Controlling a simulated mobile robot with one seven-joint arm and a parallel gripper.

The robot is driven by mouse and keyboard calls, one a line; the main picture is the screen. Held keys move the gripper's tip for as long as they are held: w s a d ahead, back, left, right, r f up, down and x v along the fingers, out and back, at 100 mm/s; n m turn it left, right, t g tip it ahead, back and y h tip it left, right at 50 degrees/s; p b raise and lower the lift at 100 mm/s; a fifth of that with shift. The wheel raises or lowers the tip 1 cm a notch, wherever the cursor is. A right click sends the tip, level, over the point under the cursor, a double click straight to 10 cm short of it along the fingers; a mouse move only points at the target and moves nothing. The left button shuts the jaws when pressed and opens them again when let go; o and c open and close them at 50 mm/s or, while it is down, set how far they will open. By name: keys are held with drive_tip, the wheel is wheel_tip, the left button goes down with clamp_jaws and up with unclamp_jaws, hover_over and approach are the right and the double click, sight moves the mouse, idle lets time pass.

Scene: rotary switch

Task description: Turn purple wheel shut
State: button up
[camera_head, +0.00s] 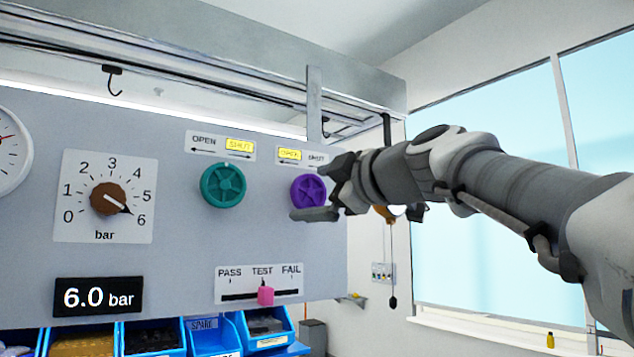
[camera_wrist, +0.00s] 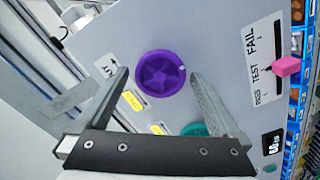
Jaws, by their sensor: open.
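The purple wheel (camera_head: 307,191) is mounted on the grey panel, partly covered by my gripper in the head view. Its label above has OPEN (camera_head: 289,154) lit yellow and SHUT unlit. In the wrist view the whole purple wheel (camera_wrist: 160,73) shows, with a small white mark at its right rim. My gripper (camera_wrist: 158,76) is open, with one finger on each side of the wheel in that view. A gap shows between each finger and the rim; I cannot tell how far the fingertips are from the panel. My gripper (camera_head: 318,188) points at the wheel from the right.
A teal wheel (camera_head: 223,185) sits to the left, its label lit at SHUT (camera_head: 239,146). A brown knob (camera_head: 108,199) points near 6, above a 6.0 bar display (camera_head: 97,297). A pink slider (camera_head: 265,295) stands at TEST below. Blue bins (camera_head: 213,337) line the bottom.

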drive_tip(key=shift+w+a, duration=0.25)
drive_tip(key=shift+w, duration=0.05)
drive_tip(key=c, duration=1.2)
drive_tip(key=shift+c, duration=0.2)
